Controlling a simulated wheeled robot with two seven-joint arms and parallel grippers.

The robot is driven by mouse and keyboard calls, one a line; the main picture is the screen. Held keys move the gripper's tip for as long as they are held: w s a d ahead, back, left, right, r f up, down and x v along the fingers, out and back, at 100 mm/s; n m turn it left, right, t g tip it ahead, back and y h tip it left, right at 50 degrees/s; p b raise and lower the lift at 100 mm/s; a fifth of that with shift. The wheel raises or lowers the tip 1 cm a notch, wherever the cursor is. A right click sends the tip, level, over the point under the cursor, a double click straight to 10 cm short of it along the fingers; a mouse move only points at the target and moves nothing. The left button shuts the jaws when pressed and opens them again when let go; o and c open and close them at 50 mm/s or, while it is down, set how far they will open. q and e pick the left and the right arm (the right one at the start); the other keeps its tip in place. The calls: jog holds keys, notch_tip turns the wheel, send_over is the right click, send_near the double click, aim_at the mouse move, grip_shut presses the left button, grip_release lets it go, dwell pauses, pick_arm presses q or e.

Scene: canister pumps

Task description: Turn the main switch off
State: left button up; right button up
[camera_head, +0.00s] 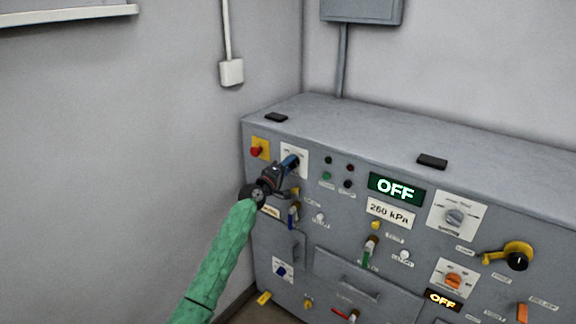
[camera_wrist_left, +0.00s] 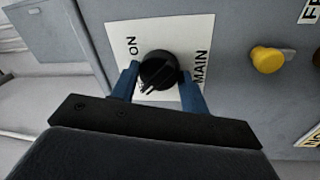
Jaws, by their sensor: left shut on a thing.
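The main switch (camera_wrist_left: 158,70) is a black rotary knob on a white plate (camera_wrist_left: 120,35) marked ON and MAIN in the left wrist view. In the head view its white plate (camera_head: 298,152) sits at the upper left of the grey console front, with the knob largely hidden by the gripper. My left gripper (camera_head: 290,163) has its blue fingers on either side of the knob; it also shows in the left wrist view (camera_wrist_left: 158,82), shut on the knob. The knob's pointer setting is hard to read. My right gripper is not in view.
A red button on a yellow plate (camera_head: 259,149) is just left of the switch. Several valves and knobs sit lower on the console.

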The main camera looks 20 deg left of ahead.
pick_arm(q)
jog(key=shift+a+r, duration=0.1)
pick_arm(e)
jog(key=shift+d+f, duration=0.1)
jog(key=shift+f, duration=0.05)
pick_arm(q)
jog(key=o, duration=1)
jog(key=b+v, duration=0.2)
jog(key=v, duration=0.5)
jog(key=shift+s, duration=0.35)
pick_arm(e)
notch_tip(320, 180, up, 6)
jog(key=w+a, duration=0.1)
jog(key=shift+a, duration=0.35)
pick_arm(q)
jog(key=shift+a, duration=0.1)
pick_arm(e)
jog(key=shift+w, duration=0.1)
